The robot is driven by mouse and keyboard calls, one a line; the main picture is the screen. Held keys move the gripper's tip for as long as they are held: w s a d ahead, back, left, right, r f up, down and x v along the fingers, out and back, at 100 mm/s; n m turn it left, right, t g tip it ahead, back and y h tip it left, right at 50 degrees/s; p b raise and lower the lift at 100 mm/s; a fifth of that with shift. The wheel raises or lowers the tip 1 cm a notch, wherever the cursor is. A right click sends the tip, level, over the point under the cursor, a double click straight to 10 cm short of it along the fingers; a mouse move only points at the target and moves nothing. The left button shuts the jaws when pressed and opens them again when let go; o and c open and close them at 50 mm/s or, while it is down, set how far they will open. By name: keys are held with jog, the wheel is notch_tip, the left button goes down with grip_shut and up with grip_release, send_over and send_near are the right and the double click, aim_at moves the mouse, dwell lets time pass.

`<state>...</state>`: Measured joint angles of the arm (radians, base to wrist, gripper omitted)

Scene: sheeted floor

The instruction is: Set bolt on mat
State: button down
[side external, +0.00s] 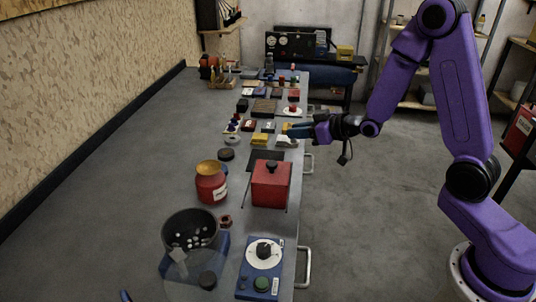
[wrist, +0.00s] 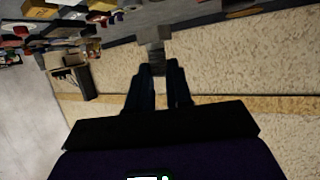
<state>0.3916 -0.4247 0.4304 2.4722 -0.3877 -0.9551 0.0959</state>
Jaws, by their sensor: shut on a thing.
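My gripper (side external: 291,131) is over the right edge of the long grey bench in the side view, fingers pointing left. In the wrist view my gripper (wrist: 160,72) is shut on a grey piece with a wider block-like end, which looks like the bolt (wrist: 152,34). The bolt sticks out past the fingertips. In the side view it is too small to make out clearly. A flat dark rectangle, possibly the mat (side external: 266,154), lies on the bench nearer the camera than my gripper, partly hidden behind a red box.
The red box (side external: 270,187) with a black knob and a red jar (side external: 211,185) stand nearer the camera. A black pot (side external: 190,230) and a blue dial device (side external: 262,262) are at the near end. Several small blocks crowd the bench beyond my gripper. The bench's left side is clear.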

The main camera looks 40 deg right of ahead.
jog(key=w+f, duration=0.2)
jog(key=w, duration=0.2)
jog(key=w+f, duration=0.6)
jog(key=w, duration=0.1)
jog(key=shift+w+a+f, duration=0.2)
jog(key=shift+w+a, duration=0.1)
jog(key=shift+a, duration=0.05)
jog(key=shift+w+f, duration=0.3)
jog(key=shift+f, duration=1.6)
jog(key=shift+f, duration=0.1)
jog(key=c, duration=1)
grip_release()
jog(key=shift+c, duration=0.2)
